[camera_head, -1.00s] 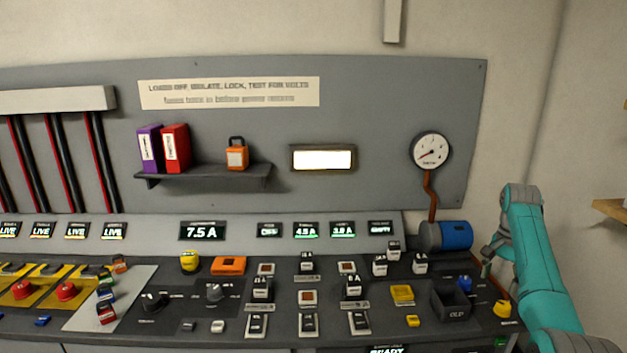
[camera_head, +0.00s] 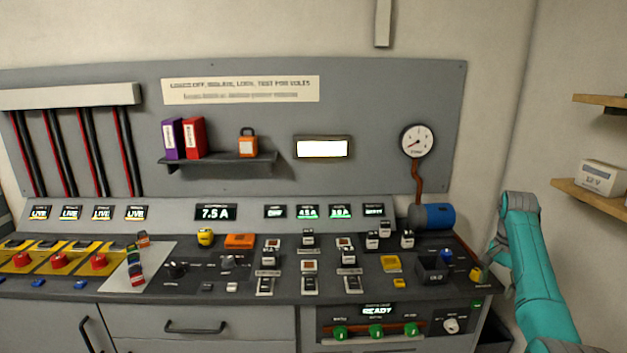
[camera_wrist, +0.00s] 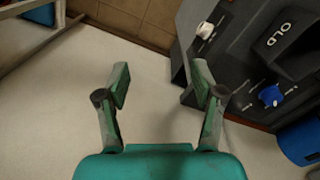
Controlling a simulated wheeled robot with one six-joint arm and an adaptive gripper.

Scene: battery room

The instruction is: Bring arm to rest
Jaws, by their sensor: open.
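My gripper (camera_wrist: 160,90) is open and empty in the wrist view, its two green fingers spread over bare floor beside the console's end. In the head view my teal arm (camera_head: 535,270) stands at the right, just past the right end of the console (camera_head: 200,296). The gripper itself is mostly hidden behind the arm there.
The console top carries a dark bin marked OLD (camera_head: 431,272), a blue knob (camera_head: 446,257) and a blue cylinder (camera_head: 438,217). Wooden shelves (camera_head: 590,192) with a white box (camera_head: 603,176) are at the right wall. Pale floor (camera_wrist: 60,120) is clear below the gripper.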

